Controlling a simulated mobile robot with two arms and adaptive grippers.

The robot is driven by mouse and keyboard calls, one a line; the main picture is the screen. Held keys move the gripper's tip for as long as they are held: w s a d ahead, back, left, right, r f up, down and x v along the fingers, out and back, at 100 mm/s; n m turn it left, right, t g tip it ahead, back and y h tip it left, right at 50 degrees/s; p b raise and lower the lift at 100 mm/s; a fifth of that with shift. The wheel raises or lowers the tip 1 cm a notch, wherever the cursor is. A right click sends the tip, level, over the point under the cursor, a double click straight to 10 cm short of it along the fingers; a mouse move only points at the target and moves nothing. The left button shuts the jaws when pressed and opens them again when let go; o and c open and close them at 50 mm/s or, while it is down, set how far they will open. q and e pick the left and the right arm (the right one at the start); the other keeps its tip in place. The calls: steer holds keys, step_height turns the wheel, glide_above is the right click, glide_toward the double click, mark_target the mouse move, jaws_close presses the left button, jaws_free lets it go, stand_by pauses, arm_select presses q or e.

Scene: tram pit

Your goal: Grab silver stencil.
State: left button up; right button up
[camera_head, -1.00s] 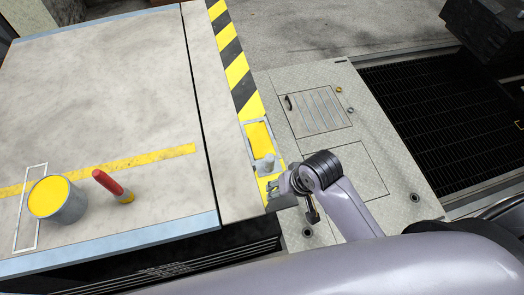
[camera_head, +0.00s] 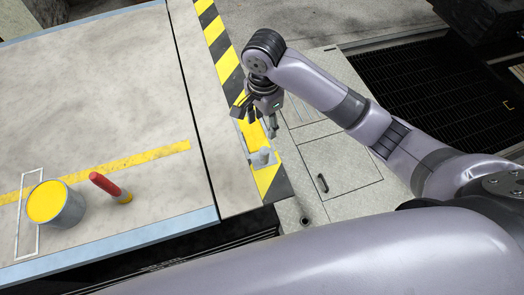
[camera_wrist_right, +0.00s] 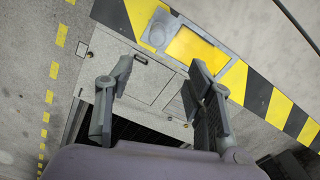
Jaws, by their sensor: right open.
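The silver stencil (camera_head: 262,157) lies on the black-and-yellow striped strip along the platform's right edge. It is a grey plate with a yellow window and a round grey knob at its near end. In the right wrist view the stencil (camera_wrist_right: 158,29) shows at the top, past the fingertips. My right gripper (camera_head: 255,122) is open and empty, fingers downward, over the far part of the stencil. It hides some of the plate. In the wrist view the gripper's fingers (camera_wrist_right: 160,68) are spread apart, with the knob above the gap between them. My left gripper is not in view.
A white rectangular outline (camera_head: 29,238) is by the bucket. A metal floor plate (camera_head: 345,165) and dark grating (camera_head: 430,90) lie right.

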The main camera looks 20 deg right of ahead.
mark_target(264, 150)
step_height(264, 150, down, 10)
steer(key=shift+p, duration=0.9)
steer(key=f, duration=0.1)
steer(key=f+p, duration=0.1)
steer(key=f, duration=0.3)
steer(key=shift+s+p, duration=0.3)
steer(key=shift+s, duration=0.05)
steer(key=shift+f, duration=0.15)
steer(key=shift+c, duration=0.5)
jaws_close()
